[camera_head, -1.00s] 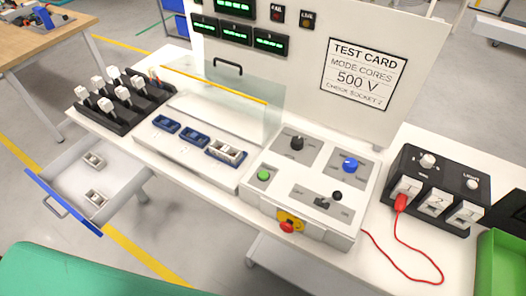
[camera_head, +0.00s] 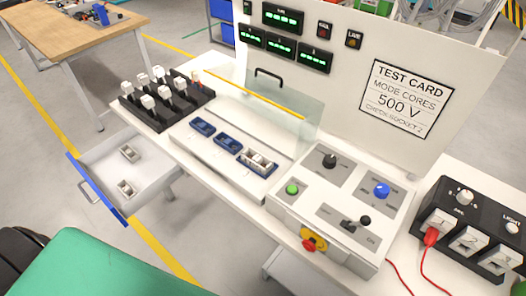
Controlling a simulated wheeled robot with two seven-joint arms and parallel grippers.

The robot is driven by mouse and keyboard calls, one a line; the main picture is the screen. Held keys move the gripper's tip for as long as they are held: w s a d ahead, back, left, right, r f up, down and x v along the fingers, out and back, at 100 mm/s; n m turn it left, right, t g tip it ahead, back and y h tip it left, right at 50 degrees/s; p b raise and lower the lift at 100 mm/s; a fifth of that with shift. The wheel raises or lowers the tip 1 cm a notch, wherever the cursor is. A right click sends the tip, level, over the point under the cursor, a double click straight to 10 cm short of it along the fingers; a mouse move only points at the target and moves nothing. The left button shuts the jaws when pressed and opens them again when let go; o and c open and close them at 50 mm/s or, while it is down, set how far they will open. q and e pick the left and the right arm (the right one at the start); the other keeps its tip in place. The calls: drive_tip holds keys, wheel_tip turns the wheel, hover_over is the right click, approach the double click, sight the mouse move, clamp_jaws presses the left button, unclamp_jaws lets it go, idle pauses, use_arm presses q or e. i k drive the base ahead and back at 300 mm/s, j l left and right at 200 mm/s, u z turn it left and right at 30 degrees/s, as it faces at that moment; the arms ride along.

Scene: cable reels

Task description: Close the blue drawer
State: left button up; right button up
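The blue-fronted drawer (camera_head: 97,190) stands pulled out at the left end of the white bench, below its top. Its front is blue with a pale bar handle (camera_head: 88,192) on the outer face. Two small grey-white connector pieces (camera_head: 127,170) lie inside its white tray. Neither gripper shows in the head view, so I cannot see how they stand relative to the drawer.
A green surface (camera_head: 95,265) fills the lower left, with a dark object (camera_head: 22,250) beside it. The bench carries a black rack of white plugs (camera_head: 160,95), a control box (camera_head: 340,205) and a black socket box (camera_head: 472,225). Open floor lies left of the drawer.

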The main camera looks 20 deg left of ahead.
sight(104, 163)
drive_tip(key=k+j+u, duration=0.15)
drive_tip(key=u, duration=0.15)
drive_tip(key=k+j+u, duration=0.3)
drive_tip(key=u, duration=1.25)
